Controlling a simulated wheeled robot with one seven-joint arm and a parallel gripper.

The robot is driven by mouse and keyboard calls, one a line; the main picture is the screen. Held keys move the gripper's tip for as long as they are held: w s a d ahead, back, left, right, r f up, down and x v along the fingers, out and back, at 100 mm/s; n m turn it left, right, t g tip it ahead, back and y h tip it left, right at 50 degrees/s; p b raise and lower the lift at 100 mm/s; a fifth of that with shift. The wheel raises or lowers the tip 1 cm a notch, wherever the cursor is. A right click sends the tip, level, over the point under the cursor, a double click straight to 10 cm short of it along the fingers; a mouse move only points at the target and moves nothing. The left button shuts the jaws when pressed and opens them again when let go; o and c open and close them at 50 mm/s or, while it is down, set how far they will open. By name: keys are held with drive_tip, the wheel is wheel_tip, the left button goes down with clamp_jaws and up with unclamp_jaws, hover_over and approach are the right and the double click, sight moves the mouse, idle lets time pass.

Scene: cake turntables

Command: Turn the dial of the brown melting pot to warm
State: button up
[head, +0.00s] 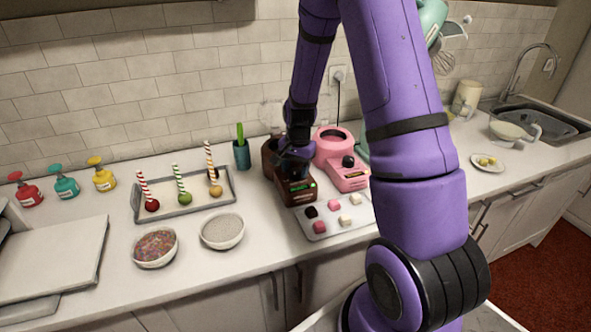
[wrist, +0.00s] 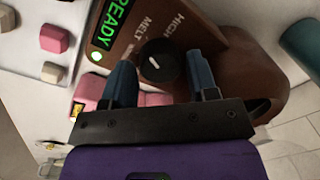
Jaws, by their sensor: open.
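The brown melting pot (head: 296,193) stands on the counter, left of the pink melting pot (head: 350,180). In the wrist view, the brown pot's panel (wrist: 115,58) has a green display reading READY, the words MELT and HIGH, and a black dial (wrist: 160,68). The dial's white mark points roughly toward MELT. No WARM label can be read. My gripper (wrist: 160,70) is open, with one blue finger on each side of the dial; whether they touch it is unclear. In the head view my gripper (head: 295,158) is over the brown pot and hides its dial.
A tray of pink, white and dark cubes (head: 322,228) lies in front of the pots. Two bowls, one the grey bowl (head: 222,231), sit nearer the counter edge. Tiled wall behind.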

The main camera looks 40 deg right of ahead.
drive_tip(key=shift+f, duration=0.3)
drive_tip(key=c, duration=0.6)
drive_tip(key=shift+c, duration=0.2)
drive_tip(key=shift+n, duration=0.3)
drive_tip(key=n, duration=0.9)
